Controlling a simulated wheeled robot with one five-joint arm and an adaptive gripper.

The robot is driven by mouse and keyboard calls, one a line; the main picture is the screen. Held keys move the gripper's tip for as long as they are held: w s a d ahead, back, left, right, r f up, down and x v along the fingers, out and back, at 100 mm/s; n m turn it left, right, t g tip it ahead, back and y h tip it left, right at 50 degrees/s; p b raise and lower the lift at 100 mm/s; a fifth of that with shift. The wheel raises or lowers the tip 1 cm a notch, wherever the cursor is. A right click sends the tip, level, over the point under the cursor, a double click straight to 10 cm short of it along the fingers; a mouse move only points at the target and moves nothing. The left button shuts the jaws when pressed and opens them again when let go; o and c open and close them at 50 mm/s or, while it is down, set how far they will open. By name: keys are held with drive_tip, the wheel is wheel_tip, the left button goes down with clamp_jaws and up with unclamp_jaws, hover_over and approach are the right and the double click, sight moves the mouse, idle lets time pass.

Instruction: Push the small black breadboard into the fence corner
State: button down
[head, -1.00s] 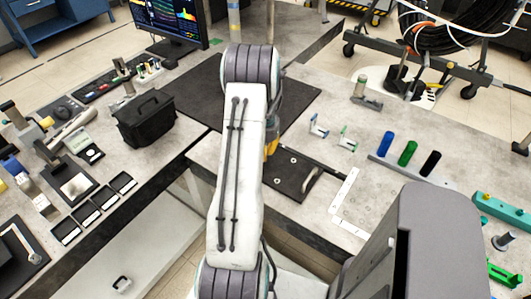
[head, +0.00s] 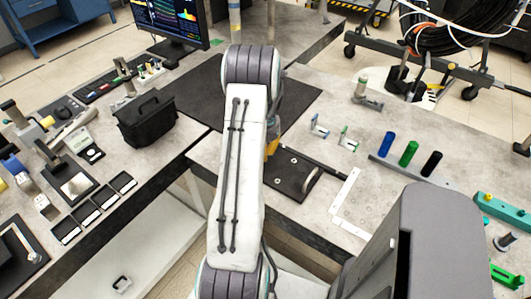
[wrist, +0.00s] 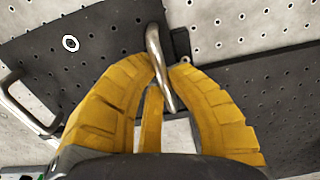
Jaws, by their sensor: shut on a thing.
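The small black breadboard (head: 287,176) lies flat on the grey bench near its front edge. It has a metal handle at its right side (head: 312,181). In the wrist view the breadboard (wrist: 100,38) fills the upper left, with small holes and one white ring. In the head view my arm hides most of the gripper (head: 272,147). The white L-shaped fence corner (head: 346,203) lies to the right of the breadboard, with a gap of bare bench between.
A dark bar (head: 326,163) runs behind the breadboard towards the fence. Blue, green and black cylinders (head: 409,153) stand on a rail farther right. Small brackets (head: 319,128) stand behind. A large black mat (head: 203,88) lies at the back left.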

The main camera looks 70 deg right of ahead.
drive_tip(key=c, duration=1.2)
unclamp_jaws()
drive_tip(key=shift+w+d+r, duration=0.1)
drive_tip(key=shift+w+d, duration=0.15)
drive_tip(key=shift+d, duration=0.05)
wheel_tip(320, 180, up, 12)
drive_tip(key=shift+a, duration=0.1)
